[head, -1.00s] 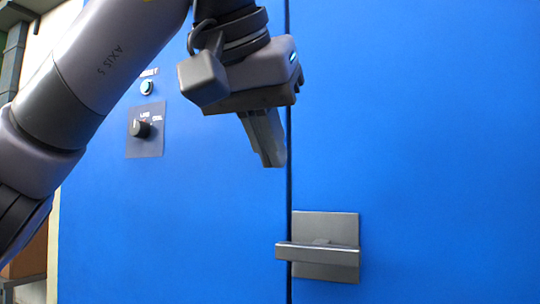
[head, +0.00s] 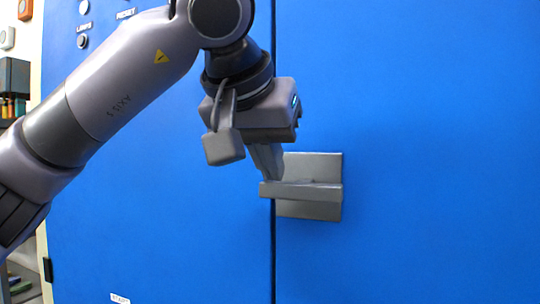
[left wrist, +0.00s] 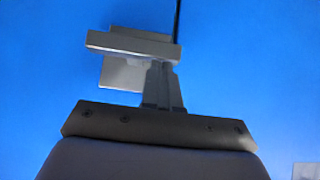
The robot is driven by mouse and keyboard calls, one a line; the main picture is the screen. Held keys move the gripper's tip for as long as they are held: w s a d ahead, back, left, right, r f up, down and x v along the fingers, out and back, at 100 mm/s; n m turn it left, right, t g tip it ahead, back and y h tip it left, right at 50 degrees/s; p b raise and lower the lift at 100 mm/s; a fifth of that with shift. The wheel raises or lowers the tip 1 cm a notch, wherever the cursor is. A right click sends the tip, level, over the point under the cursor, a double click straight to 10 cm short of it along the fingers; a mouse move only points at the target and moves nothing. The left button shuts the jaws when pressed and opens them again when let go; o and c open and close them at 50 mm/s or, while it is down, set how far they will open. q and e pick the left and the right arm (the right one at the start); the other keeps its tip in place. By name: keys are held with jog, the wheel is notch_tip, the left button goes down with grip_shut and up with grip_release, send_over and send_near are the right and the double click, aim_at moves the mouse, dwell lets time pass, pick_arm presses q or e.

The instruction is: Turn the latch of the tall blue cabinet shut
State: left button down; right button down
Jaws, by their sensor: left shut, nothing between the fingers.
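The tall blue cabinet (head: 420,100) fills most of the head view, with a dark vertical seam between its two doors. The grey latch has a square plate (head: 310,208) on the right door. Its handle bar (head: 315,191) lies about level, and its left end crosses the seam. My left gripper (head: 269,176) is shut and empty, pointing down at the bar's left end. In the left wrist view, the shut fingers (left wrist: 161,75) reach to the bar (left wrist: 132,47), in front of the plate (left wrist: 122,77). I cannot tell whether they touch it. My right gripper is not in view.
Small round controls (head: 83,41) sit at the upper left of the left door. Shelving with coloured items (head: 13,105) stands beyond the cabinet's left edge. The door face right of the latch is clear.

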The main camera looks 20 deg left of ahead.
pick_arm(q)
jog(key=shift+a+f+n+h+b, duration=0.2)
jog(key=shift+n+h+b, duration=0.1)
jog(key=shift+h, duration=0.2)
jog(key=shift+h, duration=0.3)
